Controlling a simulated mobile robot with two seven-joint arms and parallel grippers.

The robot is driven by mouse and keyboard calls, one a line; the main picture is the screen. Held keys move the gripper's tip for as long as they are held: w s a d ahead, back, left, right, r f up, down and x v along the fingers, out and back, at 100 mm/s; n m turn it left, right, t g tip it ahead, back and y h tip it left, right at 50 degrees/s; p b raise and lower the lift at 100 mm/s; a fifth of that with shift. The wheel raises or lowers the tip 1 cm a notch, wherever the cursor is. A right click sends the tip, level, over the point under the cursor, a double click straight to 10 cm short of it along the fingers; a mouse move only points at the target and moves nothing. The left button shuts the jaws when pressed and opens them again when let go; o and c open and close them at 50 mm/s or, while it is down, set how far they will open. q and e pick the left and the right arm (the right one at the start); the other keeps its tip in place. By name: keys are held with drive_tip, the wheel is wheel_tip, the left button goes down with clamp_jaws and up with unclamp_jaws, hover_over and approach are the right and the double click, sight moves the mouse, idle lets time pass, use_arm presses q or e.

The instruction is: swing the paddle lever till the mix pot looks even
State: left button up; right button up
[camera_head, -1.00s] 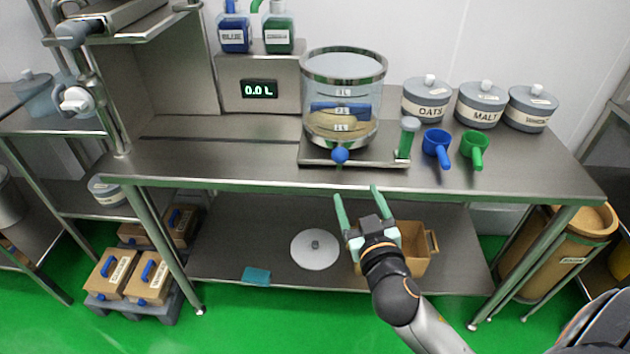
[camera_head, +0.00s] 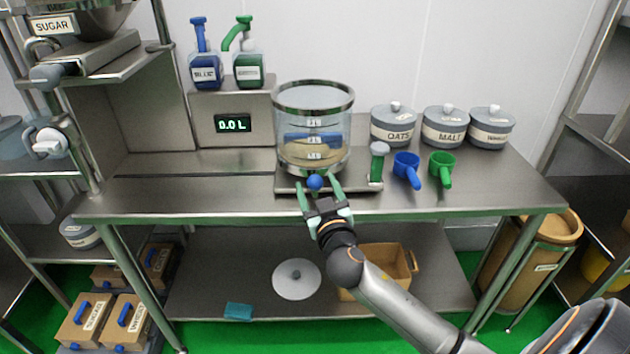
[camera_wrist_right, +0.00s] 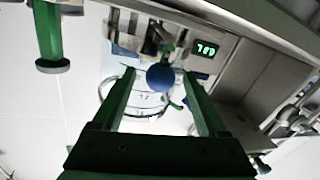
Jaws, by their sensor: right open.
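The mix pot (camera_head: 313,110) is a clear, steel-rimmed vessel standing on a steel base on the table. A tan layer lies low in it, with a blue band across the middle; I cannot tell how even the mix is. A blue ball knob (camera_head: 315,182), apparently the paddle lever's end, sticks out at the pot's front. My right gripper (camera_head: 319,189) is open, with its green fingers reaching up on either side of the knob. In the right wrist view the knob (camera_wrist_right: 160,77) shows between the spread fingers, with no clear contact. My left gripper is out of view.
A green handle with a grey cap (camera_head: 378,160) stands right of the pot. Blue (camera_head: 406,168) and green (camera_head: 442,168) scoops sit further right, before the lidded oats (camera_head: 393,127) and malt (camera_head: 445,128) tubs. The tabletop's left is clear.

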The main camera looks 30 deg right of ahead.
drive_tip(key=shift+x, duration=0.9)
clamp_jaws()
idle(0.9)
